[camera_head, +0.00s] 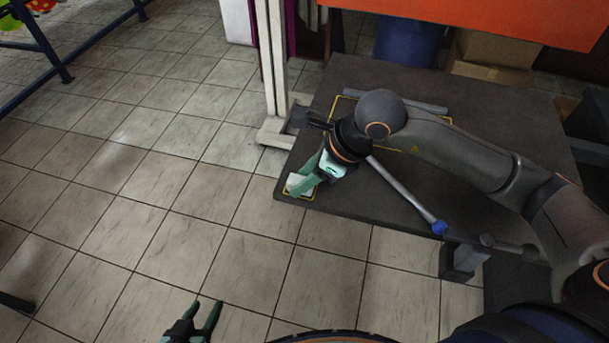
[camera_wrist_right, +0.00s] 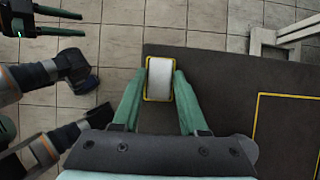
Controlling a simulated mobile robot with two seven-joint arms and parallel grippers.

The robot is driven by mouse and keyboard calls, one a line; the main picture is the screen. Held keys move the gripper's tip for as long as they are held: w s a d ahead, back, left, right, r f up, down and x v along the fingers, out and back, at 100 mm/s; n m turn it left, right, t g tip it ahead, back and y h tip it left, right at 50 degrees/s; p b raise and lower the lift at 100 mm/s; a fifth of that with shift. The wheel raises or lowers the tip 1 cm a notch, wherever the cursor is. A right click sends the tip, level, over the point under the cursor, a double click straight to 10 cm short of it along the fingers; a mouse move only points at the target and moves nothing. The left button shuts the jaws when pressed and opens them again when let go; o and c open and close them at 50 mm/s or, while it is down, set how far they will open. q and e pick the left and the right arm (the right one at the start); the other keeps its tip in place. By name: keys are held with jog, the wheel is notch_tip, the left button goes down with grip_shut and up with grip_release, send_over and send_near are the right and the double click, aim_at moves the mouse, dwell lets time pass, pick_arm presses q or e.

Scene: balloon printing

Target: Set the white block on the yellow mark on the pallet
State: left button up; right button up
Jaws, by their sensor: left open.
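The white block (camera_wrist_right: 160,78) lies within the small yellow mark (camera_wrist_right: 147,99) at the corner of the dark pallet (camera_wrist_right: 216,75). In the head view the block (camera_head: 297,184) and the yellow outline (camera_head: 288,193) show at the pallet's near left corner. My right gripper (camera_wrist_right: 160,75) has its green fingers on either side of the block. Its fingers are very close to the block's sides, and I cannot tell whether they press on it. My left gripper (camera_head: 207,312) is open and empty over the tiled floor at the bottom of the head view.
A larger yellow outline (camera_wrist_right: 257,115) lies further in on the pallet, mostly behind my right arm in the head view. A white post (camera_head: 275,70) stands behind the pallet's left edge. Cardboard boxes (camera_head: 490,60) and a blue bin (camera_head: 407,42) stand beyond.

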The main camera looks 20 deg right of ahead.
jog(key=shift+o, duration=1.4)
jog(key=shift+d+r, duration=0.1)
jog(key=shift+r, duration=0.15)
jog(key=v, duration=1.1)
jog(key=shift+r+p, duration=0.35)
jog(key=shift+p, duration=0.05)
jog(key=shift+s+d, duration=0.1)
